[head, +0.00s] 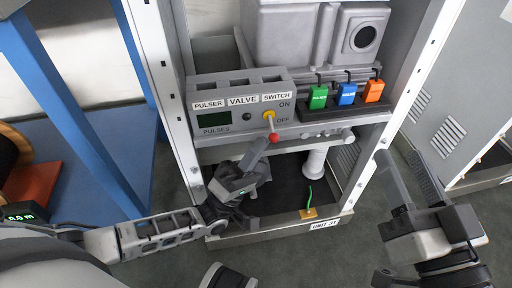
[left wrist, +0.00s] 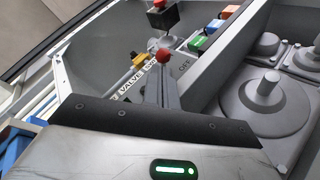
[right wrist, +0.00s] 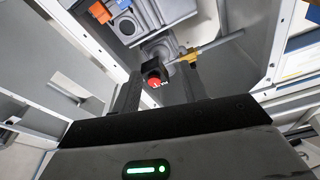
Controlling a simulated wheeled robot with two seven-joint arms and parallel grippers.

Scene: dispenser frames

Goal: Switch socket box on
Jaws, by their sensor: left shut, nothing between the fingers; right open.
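The grey box (head: 240,100) is labelled PULSER, VALVE and SWITCH and has a dark green display. Its switch lever has a yellow base (head: 268,114) and a red ball tip (head: 273,137), and it hangs down beside the OFF mark, with ON above. My left gripper (head: 262,145) is shut and empty, its fingertips just below and left of the red ball. In the left wrist view the ball (left wrist: 163,56) shows right at the fingertips; whether they touch is unclear. My right gripper (head: 402,166) is open and empty, at the right outside the cabinet frame.
Green (head: 318,95), blue (head: 347,94) and orange (head: 374,91) plugs sit in a black strip (head: 345,112) right of the box. White cabinet posts (head: 167,100) flank the opening. A green wire (head: 310,196) rises from a yellow piece at the cabinet's bottom. A blue frame stands left.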

